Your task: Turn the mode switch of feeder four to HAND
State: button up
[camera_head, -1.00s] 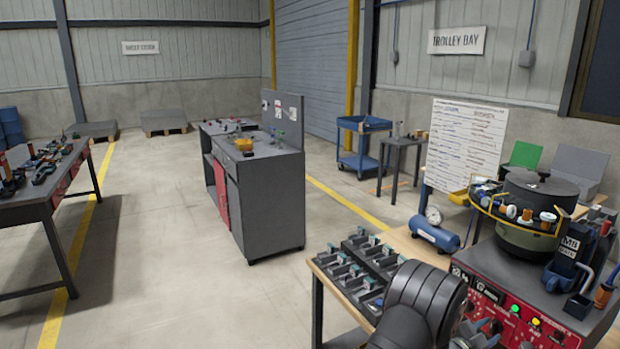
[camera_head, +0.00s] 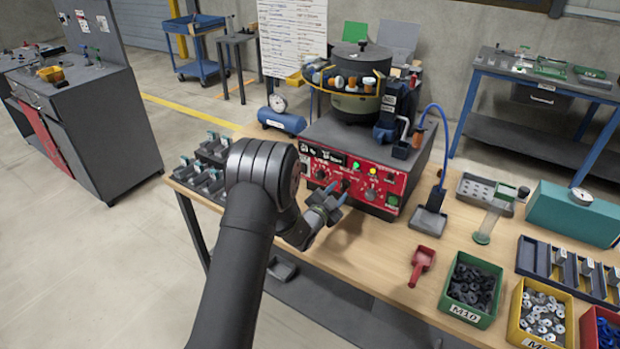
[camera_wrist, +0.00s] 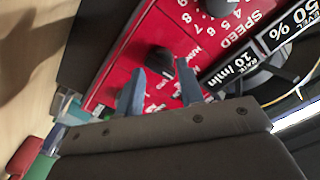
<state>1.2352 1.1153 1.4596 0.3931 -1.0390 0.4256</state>
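The feeder's red control panel (camera_head: 375,187) faces me below the dark round bowl (camera_head: 360,60). My gripper (camera_head: 329,197) is in front of the panel's left half. In the wrist view my gripper (camera_wrist: 160,82) has its two blue fingers apart. A black pointed switch knob (camera_wrist: 161,62) shows between and just beyond the fingertips; I cannot tell whether they touch it. Small white lettering beside this knob is only partly readable. A second black knob (camera_wrist: 218,7) lies by the SPEED scale. In the head view my gripper hides part of the panel.
A green lamp (camera_head: 356,166) and a yellow lamp (camera_head: 373,171) are lit on the panel. Small metal fixtures (camera_head: 205,178) stand left of the feeder. A red scoop (camera_head: 421,264) and a green parts bin (camera_head: 470,290) are at right. Bare wood lies in front of the panel.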

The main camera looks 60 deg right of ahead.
jog(key=a+n, duration=0.8)
jog(key=a, duration=0.8)
jog(key=d, duration=1.7)
jog(key=shift+s+d, duration=0.1)
jog(key=shift+d, duration=0.05)
